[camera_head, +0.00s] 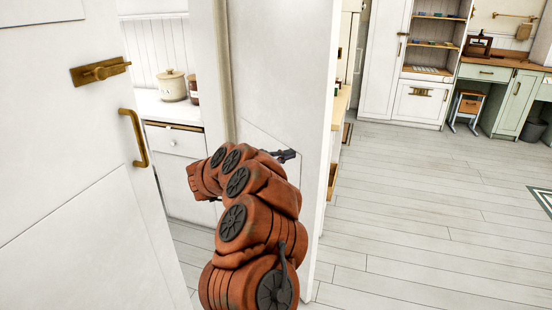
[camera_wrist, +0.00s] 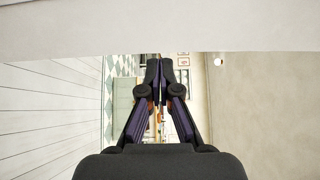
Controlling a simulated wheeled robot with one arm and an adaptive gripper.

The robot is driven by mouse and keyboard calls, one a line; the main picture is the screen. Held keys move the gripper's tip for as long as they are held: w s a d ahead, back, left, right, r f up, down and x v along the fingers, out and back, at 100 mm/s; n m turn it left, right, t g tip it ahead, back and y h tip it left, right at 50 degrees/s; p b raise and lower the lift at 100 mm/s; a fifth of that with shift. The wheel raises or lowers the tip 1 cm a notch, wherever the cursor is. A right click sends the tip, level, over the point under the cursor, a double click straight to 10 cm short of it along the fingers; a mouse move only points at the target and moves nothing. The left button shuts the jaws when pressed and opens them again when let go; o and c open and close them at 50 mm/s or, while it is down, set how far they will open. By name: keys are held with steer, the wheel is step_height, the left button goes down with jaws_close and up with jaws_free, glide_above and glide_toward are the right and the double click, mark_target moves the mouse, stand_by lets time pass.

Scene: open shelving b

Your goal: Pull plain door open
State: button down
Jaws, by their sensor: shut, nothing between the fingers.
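A white door (camera_head: 60,160) fills the left of the head view. It has a brass latch (camera_head: 100,71) and an upright brass pull handle (camera_head: 134,138) near its right edge. A gap to its right shows the space behind, so it stands open. My gripper (camera_head: 288,155) is at the end of my red arm, well right of the handle and apart from it, in front of a white upright panel (camera_head: 285,60). In the wrist view my gripper (camera_wrist: 160,68) is shut and empty, with a pale flat surface (camera_wrist: 160,25) across the top.
Behind the gap are a white cabinet (camera_head: 178,143) and a cream lidded jar (camera_head: 171,85). Pale plank floor (camera_head: 420,210) lies open to the right. Shelving (camera_head: 432,55), a green counter (camera_head: 510,100) and a small stool (camera_head: 468,108) stand at the back right.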

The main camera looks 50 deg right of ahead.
mark_target(316, 147)
steer(key=shift+x, duration=2.65)
steer(key=shift+s, duration=0.1)
